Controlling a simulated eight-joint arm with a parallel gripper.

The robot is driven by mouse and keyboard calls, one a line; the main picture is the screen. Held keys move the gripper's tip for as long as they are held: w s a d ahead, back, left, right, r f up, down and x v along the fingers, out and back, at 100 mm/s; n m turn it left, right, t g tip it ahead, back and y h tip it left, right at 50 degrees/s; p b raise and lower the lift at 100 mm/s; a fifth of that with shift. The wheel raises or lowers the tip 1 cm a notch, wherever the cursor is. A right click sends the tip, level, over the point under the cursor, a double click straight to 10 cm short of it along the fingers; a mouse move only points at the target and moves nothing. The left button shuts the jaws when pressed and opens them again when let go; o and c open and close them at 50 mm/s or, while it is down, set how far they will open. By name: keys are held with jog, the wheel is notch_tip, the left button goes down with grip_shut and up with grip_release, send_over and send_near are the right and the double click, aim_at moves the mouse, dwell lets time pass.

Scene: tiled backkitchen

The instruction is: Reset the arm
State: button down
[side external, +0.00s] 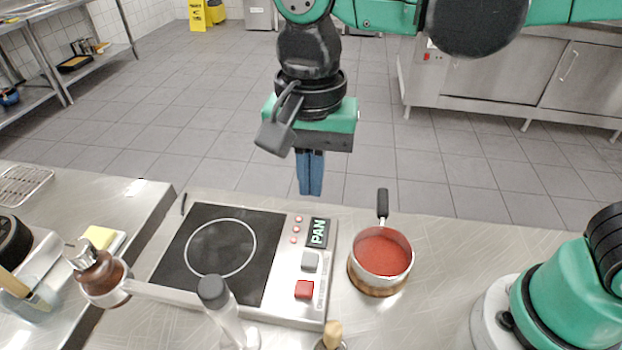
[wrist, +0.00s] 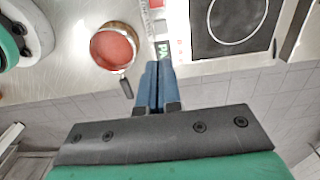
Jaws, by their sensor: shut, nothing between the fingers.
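My gripper (side external: 310,190) points straight down with its blue fingers together and nothing between them. The pot also shows in the wrist view (wrist: 113,50), left of the fingers.
The hot plate (side external: 196,258) has a black top, a PAN display (side external: 318,233) and a red button (side external: 304,290). Bare counter (side external: 450,250) lies right of the pot.

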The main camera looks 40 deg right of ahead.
jog(key=w+d+f+n+t, duration=0.1)
jog(key=d+f+n+t, duration=0.2)
jog(key=d+n+t, duration=0.4)
jog(key=d+n, duration=0.2)
jog(key=d, duration=0.7)
jog(key=shift+d, duration=0.25)
